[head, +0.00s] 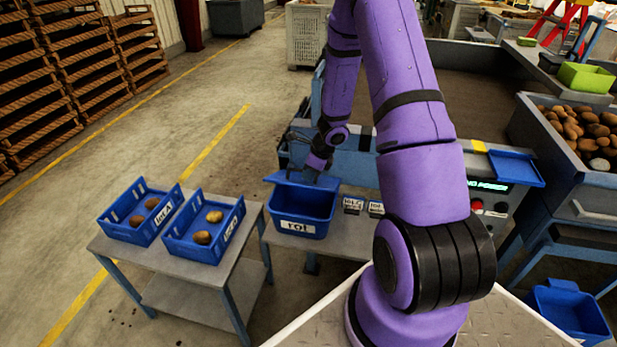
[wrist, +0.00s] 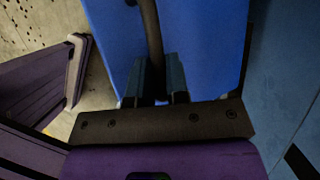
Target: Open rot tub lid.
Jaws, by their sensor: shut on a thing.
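The blue rot tub (head: 304,228) stands on a grey table and carries a white "rot" label. Its blue lid (head: 283,179) shows at the tub's back edge and looks tilted up, with the tub's darker inside partly visible in front of it; the exact angle is hard to tell. My gripper (head: 318,168) is at the lid, beyond the tub's front wall. In the wrist view, my gripper (wrist: 159,82) is shut on a dark curved handle (wrist: 152,30) against the broad blue lid (wrist: 208,40). The handle's lower end is hidden between the fingers.
Two blue crates with potatoes, lot A (head: 138,214) and another (head: 204,228), stand on a table (head: 182,262) to the left. Small labelled blocks (head: 353,205) sit right of the tub. The blue grader machine (head: 355,165) is close behind. Open floor lies further left.

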